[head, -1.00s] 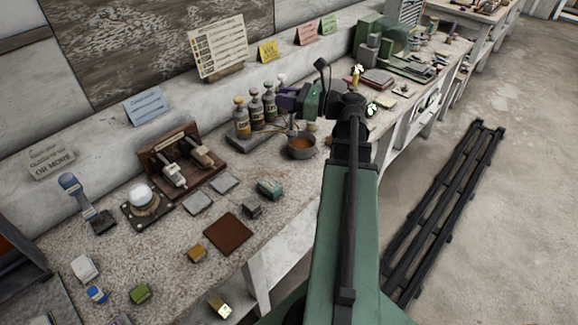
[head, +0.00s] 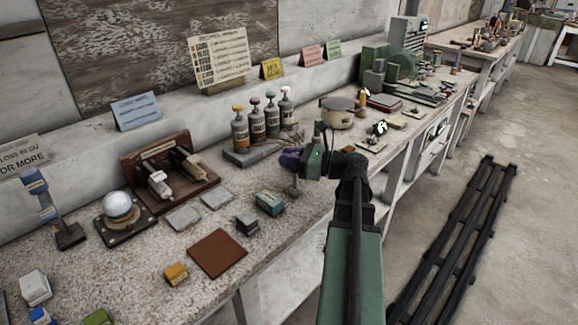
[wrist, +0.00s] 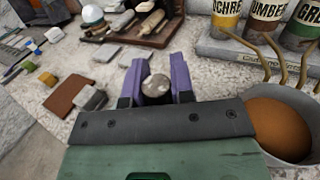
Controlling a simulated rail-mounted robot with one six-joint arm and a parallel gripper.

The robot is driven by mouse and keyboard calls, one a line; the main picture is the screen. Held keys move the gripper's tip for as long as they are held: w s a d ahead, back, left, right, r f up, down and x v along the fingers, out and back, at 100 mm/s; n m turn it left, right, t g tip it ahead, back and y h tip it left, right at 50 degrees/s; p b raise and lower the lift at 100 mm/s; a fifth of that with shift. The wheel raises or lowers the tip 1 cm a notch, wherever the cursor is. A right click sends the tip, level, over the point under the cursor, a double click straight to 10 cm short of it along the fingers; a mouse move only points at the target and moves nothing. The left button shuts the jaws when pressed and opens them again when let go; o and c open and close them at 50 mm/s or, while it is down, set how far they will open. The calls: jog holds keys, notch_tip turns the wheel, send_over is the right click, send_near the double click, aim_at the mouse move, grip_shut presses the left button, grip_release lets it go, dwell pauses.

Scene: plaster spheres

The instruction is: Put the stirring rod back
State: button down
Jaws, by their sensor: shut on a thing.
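My gripper (head: 287,157) is shut on the stirring rod, with its purple fingers around the rod's round grey end (wrist: 156,86) in the wrist view. In the head view the rod's lower part (head: 295,185) hangs below the fingers, over or close to the bench; I cannot tell whether it touches. In the wrist view a grey pot of orange-brown material (wrist: 283,125) stands right of my gripper. In the head view my gripper and arm hide most or all of this pot. Bent brass prongs (wrist: 268,58) rise between the pot and the bottle stand.
Several labelled bottles (head: 257,122) stand on a grey stand behind my gripper. A tan round vessel (head: 342,112) is behind my arm. A wooden rack (head: 168,175) stands farther left.

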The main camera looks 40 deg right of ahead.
jog(key=c, duration=1)
grip_release()
jog(key=v, duration=1.2)
